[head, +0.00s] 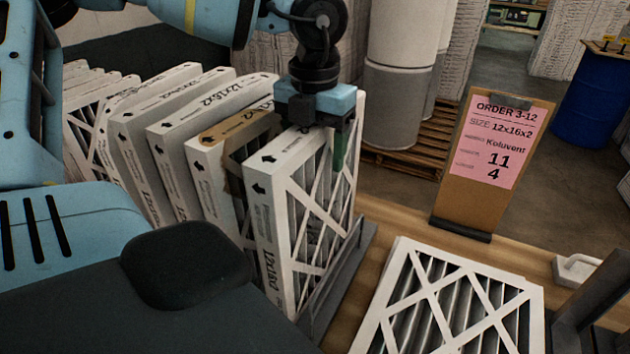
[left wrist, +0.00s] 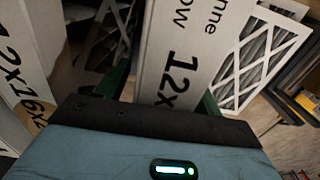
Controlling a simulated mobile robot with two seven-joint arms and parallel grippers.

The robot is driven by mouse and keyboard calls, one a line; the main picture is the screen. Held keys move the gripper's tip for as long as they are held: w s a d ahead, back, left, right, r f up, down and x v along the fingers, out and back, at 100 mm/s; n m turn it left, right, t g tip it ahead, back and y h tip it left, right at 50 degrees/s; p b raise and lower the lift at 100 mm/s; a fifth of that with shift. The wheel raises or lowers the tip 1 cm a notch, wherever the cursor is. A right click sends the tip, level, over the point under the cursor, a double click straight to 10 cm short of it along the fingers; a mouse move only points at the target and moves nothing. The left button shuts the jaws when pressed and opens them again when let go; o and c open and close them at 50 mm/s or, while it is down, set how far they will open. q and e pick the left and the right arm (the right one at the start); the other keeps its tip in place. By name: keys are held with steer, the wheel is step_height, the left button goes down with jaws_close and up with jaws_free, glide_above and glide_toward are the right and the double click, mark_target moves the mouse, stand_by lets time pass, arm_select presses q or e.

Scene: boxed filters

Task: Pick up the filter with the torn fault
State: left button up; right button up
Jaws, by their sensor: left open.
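A row of boxed filters with white card frames stands on edge in a rack. My left gripper (head: 328,145) is open over the top of the nearest filter (head: 275,235). In the left wrist view, the green fingers of the gripper (left wrist: 160,92) stand on either side of this filter's printed edge (left wrist: 183,45). The filter beside it (head: 213,160) has a brown stain at its top corner; the stain also shows in the left wrist view. I cannot make out a clear tear on any filter. My right gripper is not in view.
Another filter (head: 450,305) lies flat at the front right. A stand with a pink order card (head: 495,140) is behind it. A grey rack wall (head: 345,275) edges the row. A white roll (head: 398,100) on a pallet and a blue barrel (head: 590,95) stand farther back.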

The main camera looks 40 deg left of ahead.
arm_select(q)
steer(key=shift+c, duration=0.3)
jaws_close()
steer(key=shift+r, duration=0.2)
